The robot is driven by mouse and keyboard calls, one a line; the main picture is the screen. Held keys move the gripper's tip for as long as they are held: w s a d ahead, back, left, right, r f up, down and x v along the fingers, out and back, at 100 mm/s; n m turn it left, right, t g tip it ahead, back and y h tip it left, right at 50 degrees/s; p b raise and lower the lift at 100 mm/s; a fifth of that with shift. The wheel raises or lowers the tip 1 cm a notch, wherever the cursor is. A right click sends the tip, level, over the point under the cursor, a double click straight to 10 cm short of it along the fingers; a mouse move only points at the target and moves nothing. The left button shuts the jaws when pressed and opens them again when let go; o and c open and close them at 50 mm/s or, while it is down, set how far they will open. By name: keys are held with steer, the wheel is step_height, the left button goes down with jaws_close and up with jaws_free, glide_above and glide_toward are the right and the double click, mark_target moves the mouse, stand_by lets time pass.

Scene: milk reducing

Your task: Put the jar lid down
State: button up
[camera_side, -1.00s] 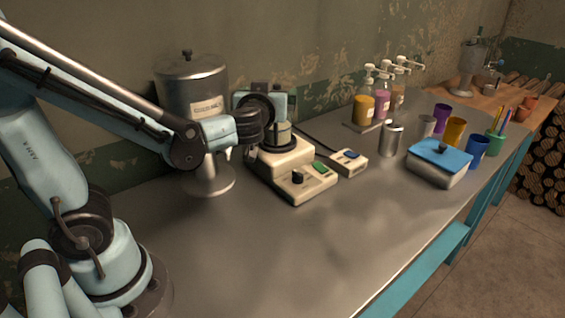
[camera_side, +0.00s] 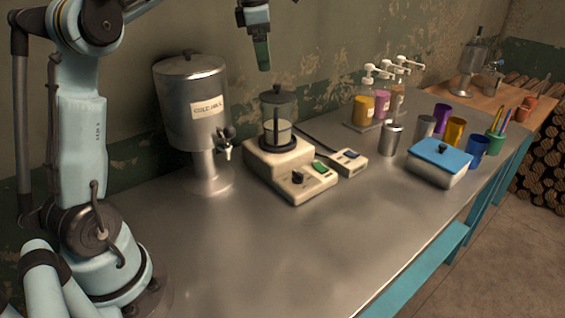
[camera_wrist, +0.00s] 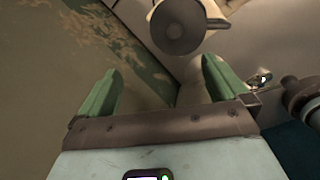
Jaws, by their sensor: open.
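The jar lid (camera_side: 277,95) is dark, with a small knob on top. It sits on the clear jar (camera_side: 279,133), which holds pale liquid and stands upright on the cream hot plate (camera_side: 275,158). My gripper (camera_side: 263,66) is above the jar and slightly left of it in the side view, apart from the lid. In the wrist view, my gripper's green fingers (camera_wrist: 160,66) are spread with nothing between them. A round dark lid (camera_wrist: 178,25) shows beyond them at the top.
A steel dispenser (camera_side: 190,100) with a tap stands left of the hot plate. A small control box (camera_side: 347,162) is to its right. Pump bottles (camera_side: 365,107), cups (camera_side: 455,132) and a blue-lidded box (camera_side: 438,165) stand farther right. The front of the bench (camera_side: 270,250) is clear.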

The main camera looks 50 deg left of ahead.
step_height(320, 180, up, 3)
steer(key=n+h, duration=0.2)
glide_above(275, 85)
steer(key=s, duration=0.1)
steer(key=shift+n+h, duration=0.3)
steer(key=f, duration=0.5)
steer(key=shift+a+f, duration=0.25)
steer(key=shift+a, duration=0.1)
steer(key=shift+x, duration=3.2)
steer(key=shift+a, duration=0.1)
steer(key=shift+c, duration=0.2)
steer(key=c, duration=0.7)
